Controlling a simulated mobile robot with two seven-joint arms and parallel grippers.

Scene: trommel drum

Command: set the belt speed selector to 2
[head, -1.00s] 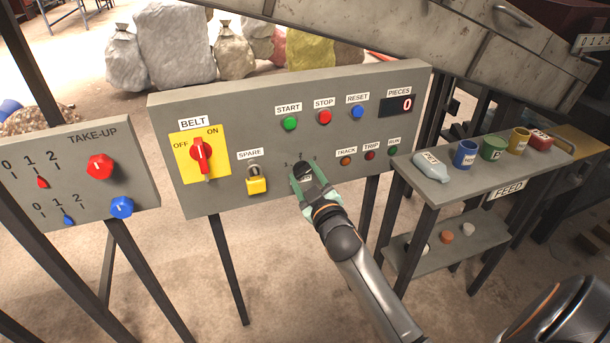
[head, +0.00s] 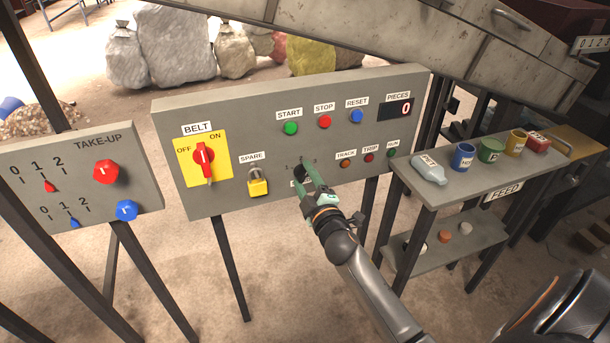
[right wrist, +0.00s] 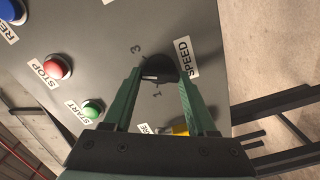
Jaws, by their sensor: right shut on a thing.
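The belt speed selector is a small dark knob (head: 301,172) low in the middle of the grey control panel (head: 240,110). It also shows in the right wrist view as a black round knob (right wrist: 161,66), beside the SPEED label (right wrist: 187,58). The numerals 3 and 1 show around it; a finger seems to cover the place between them. A pale mark on the knob faces roughly between 3 and 1, but its exact setting is hard to read. My right gripper (head: 306,176) is shut on the knob, its green fingers on either side. My left gripper is not in view.
The yellow BELT switch (head: 203,160) and yellow padlock (head: 258,187) are left of the knob. START, STOP and RESET buttons (head: 325,121) are above, and small lamps (head: 345,163) to the right. A FEED shelf (head: 440,195) stands at the right, a TAKE-UP panel (head: 75,190) at the left.

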